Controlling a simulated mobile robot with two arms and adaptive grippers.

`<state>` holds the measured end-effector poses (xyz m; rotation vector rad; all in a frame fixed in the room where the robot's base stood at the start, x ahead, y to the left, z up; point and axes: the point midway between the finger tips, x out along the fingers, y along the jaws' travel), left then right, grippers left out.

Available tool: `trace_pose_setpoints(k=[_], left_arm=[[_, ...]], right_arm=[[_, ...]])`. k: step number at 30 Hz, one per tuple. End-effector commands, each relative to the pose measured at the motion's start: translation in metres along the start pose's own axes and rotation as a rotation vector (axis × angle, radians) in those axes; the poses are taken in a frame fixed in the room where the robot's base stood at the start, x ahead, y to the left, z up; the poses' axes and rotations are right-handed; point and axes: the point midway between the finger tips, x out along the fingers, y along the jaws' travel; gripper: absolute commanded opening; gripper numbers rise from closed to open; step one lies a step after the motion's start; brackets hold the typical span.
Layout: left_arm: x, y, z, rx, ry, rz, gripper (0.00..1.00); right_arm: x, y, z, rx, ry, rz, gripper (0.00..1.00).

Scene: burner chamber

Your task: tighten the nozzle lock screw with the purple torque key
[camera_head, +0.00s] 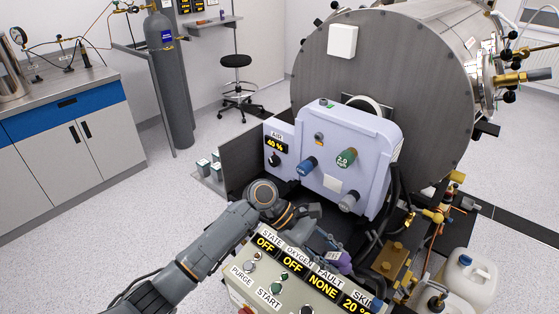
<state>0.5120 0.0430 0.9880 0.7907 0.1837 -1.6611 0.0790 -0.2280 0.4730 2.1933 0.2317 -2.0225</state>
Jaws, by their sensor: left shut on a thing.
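My left arm comes in from the left and bends down behind the control box. My left gripper (322,243) is dark against the dark gap there, and its fingers are hard to make out. A purple piece (342,259), which looks like the purple torque key, shows at the gripper, which is shut on it. The key's lower end is hidden behind the box's upper edge. I cannot pick out the nozzle lock screw in this view. My right gripper is not in view.
The control box (240,292) reads STATE OFF, OXYGEN OFF, FAULT NONE. Behind the arm stands a pale panel (330,183) with blue, green and grey knobs, before a large grey chamber (425,60). Brass fittings (392,260) and white jugs (468,277) crowd the right.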

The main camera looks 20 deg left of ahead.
Motion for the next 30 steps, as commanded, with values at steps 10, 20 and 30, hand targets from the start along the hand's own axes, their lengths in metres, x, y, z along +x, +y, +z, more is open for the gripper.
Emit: trace_pose_setpoints(k=[10, 20, 30], left_arm=[[-0.108, 0.1, -0.004, -0.329, -0.103, 0.85, 0.0], [-0.21, 0.107, -0.047, -0.391, -0.051, 1.304, 0.0], [-0.219, 0.106, -0.052, -0.39, -0.043, 1.342, 0.0]], right_arm=[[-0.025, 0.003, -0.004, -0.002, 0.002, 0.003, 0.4], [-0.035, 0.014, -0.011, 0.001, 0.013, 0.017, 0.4], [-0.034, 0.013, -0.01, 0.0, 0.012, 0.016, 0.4]])
